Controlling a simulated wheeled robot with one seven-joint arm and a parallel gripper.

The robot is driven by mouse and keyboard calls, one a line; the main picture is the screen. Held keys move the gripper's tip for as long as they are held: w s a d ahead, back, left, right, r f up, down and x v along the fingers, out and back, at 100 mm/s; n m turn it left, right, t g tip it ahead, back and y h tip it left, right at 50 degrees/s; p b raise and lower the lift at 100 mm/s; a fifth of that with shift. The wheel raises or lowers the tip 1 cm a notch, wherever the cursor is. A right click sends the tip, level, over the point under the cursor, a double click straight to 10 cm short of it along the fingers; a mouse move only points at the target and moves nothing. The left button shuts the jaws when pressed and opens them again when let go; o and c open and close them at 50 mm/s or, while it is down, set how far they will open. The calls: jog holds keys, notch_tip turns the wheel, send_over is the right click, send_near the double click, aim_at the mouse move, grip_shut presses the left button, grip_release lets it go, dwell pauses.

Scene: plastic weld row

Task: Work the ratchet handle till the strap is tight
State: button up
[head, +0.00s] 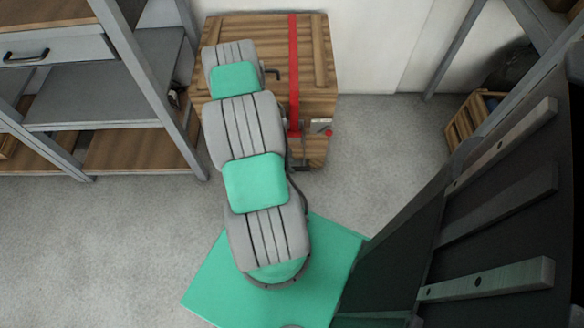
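A red strap (294,65) runs over the top of a wooden crate (318,85) and down its front side. At the strap's lower end is a small grey metal ratchet (320,125) with a red knob at its right. It is too small to tell how far its handle is swung or how tight the strap is. My grey and green arm reaches up the picture over the left part of the crate.
A grey metal shelf unit (105,80) stands close to the left of the crate. A rack with a small wooden crate (465,125) is at the right. Grey floor is clear right of the crate.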

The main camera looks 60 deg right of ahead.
jog(key=x, duration=0.2)
jog(key=shift+d+f, duration=0.1)
jog(key=shift+f, duration=0.15)
grip_shut()
dwell(1.2)
